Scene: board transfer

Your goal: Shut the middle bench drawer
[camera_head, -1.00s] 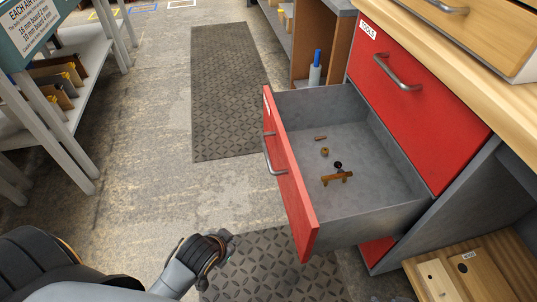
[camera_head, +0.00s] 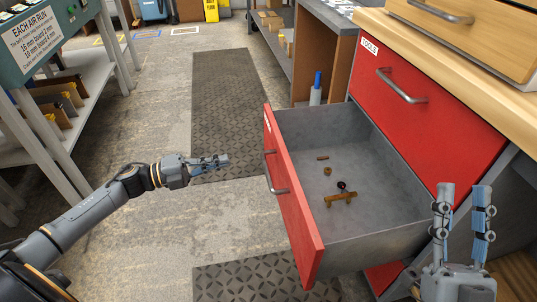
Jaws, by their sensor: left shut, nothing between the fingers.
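The middle bench drawer (camera_head: 295,205) has a red front with a metal handle and a grey inside. It is pulled well out of the bench, below the closed red drawer marked TOOLS (camera_head: 430,95). A brass fitting (camera_head: 341,198) and a few small parts lie in it. My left gripper (camera_head: 225,159) is shut and empty, to the left of the drawer front, apart from its handle (camera_head: 272,172). My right gripper (camera_head: 460,195) points up at the lower right, in front of the bench, with its fingers apart and nothing between them.
The bench's wooden top (camera_head: 500,90) is at the right. A blue-capped bottle (camera_head: 316,90) stands behind the drawer. A grey rack (camera_head: 75,105) stands at the left. Dark mats (camera_head: 225,90) lie on the floor. The floor left of the drawer is clear.

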